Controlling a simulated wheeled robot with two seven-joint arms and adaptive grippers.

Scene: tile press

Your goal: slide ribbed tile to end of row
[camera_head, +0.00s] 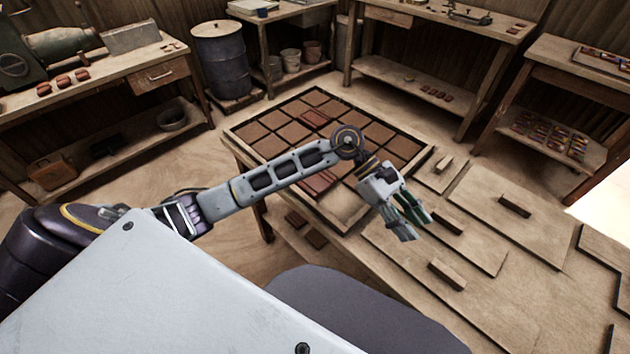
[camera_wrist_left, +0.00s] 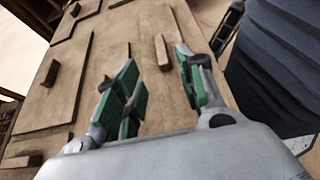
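A wooden tray (camera_head: 243,136) on the table holds rows of brown square tiles. A redder tile (camera_head: 315,117) lies in a back row, and another reddish tile (camera_head: 317,184), with what look like lines on it, lies near the tray's front, partly hidden by my left arm. I cannot tell for sure which is ribbed. My left gripper (camera_head: 415,226) is open and empty, off the tray's front right corner above the wooden boards. Its green-padded fingers stand apart in the left wrist view (camera_wrist_left: 160,88), with a wooden block (camera_wrist_left: 162,52) showing beyond the gap. My right gripper is not in view.
Flat wooden boards (camera_head: 512,228) with small raised blocks (camera_head: 447,274) cover the table right of the tray. A dark barrel (camera_head: 221,60) and side benches (camera_head: 120,67) stand behind. Two loose tiles (camera_head: 296,219) lie on a lower shelf.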

